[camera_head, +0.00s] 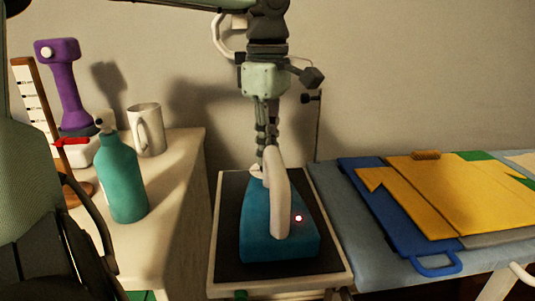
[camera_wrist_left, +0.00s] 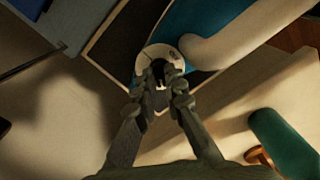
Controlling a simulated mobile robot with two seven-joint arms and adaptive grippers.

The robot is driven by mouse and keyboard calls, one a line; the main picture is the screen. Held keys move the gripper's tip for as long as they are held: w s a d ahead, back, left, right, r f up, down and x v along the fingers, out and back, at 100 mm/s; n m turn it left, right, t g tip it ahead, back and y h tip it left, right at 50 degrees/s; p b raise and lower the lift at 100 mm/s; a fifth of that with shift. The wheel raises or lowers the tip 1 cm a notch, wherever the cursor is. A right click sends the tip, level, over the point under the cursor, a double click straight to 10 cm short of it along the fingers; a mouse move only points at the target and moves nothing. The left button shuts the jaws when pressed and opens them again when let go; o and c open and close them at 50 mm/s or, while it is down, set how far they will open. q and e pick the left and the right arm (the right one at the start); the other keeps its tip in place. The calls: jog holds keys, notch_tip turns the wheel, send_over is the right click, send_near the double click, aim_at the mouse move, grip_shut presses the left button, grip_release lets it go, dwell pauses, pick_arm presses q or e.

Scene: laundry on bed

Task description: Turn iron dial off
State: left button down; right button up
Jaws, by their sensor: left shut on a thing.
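The iron (camera_head: 258,225) is blue with a white handle (camera_head: 278,195). It stands on a dark pad (camera_head: 228,262) in the middle of the head view, and a small red light (camera_head: 298,218) shows on it. My left gripper (camera_head: 265,150) reaches down from above to the far end of the iron. In the left wrist view the round white dial (camera_wrist_left: 151,52) sits beside the handle (camera_wrist_left: 230,40). My left gripper (camera_wrist_left: 166,88) is shut on the dial's dark knob, which its fingertips partly hide. My right gripper is not in view.
A teal bottle (camera_head: 123,180), a white mug (camera_head: 150,128) and a purple object (camera_head: 66,85) stand on the left table. To the right, a folded yellow garment (camera_head: 430,200) lies over a blue folding board (camera_head: 388,222). Bare wall is behind my arm.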

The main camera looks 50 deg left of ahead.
pick_arm(q)
jog(key=n+b, duration=0.1)
jog(key=n, duration=0.4)
jog(key=shift+n+b, duration=0.3)
jog(key=n+b, duration=0.1)
jog(key=n, duration=0.4)
jog(key=shift+b, duration=0.3)
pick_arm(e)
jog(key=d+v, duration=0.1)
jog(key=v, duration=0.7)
pick_arm(q)
jog(key=n+b, duration=0.1)
jog(key=n, duration=0.4)
jog(key=shift+n+b, duration=0.3)
jog(key=shift+n, duration=0.1)
jog(key=n+b, duration=0.1)
jog(key=n, duration=0.4)
jog(key=shift+n, duration=0.4)
jog(key=shift+n+b, duration=0.45)
jog(key=shift+n, duration=0.55)
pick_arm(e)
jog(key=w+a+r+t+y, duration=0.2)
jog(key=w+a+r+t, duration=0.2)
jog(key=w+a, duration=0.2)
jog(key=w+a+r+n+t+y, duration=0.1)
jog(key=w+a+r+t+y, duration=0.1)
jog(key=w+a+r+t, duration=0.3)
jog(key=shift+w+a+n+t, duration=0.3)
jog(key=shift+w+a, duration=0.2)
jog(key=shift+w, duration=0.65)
